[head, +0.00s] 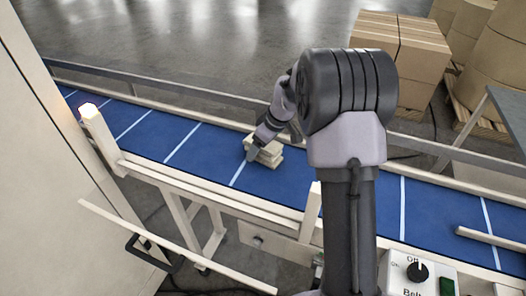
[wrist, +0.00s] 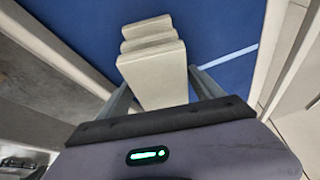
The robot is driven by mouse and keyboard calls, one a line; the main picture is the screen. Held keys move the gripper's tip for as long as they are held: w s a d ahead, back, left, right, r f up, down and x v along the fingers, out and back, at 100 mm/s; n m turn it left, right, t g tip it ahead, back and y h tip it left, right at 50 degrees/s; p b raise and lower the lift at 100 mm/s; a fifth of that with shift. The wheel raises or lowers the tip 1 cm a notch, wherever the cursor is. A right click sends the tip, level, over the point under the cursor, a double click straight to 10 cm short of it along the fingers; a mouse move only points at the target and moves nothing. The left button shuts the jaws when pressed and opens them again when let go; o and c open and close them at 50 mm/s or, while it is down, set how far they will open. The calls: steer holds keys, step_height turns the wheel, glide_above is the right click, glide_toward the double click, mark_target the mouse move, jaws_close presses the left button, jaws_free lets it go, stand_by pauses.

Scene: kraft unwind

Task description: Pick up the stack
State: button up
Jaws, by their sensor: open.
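The stack (head: 268,153) is a small pile of cream-coloured flat pieces on the blue conveyor belt (head: 200,158), near the middle of the head view. It also shows in the wrist view (wrist: 154,72), with several layers stepped at its far end. My gripper (head: 251,155) is down at the stack's near left side in the head view. In the wrist view my gripper (wrist: 163,88) is open, with one grey finger on each side of the stack. I cannot tell whether the fingers touch it. The stack's near end is hidden behind the gripper body.
Rails (head: 196,92) edge the belt, which has white cross lines. A post with a lit lamp (head: 88,108) stands at the left. A control box (head: 418,274) sits at the front right, and a pale bar (head: 490,237) lies over the right belt. Cartons (head: 400,45) stand behind.

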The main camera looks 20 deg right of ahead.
steer(key=shift+w+f, duration=0.15)
steer(key=shift+f, duration=0.2)
steer(key=shift+r, duration=0.15)
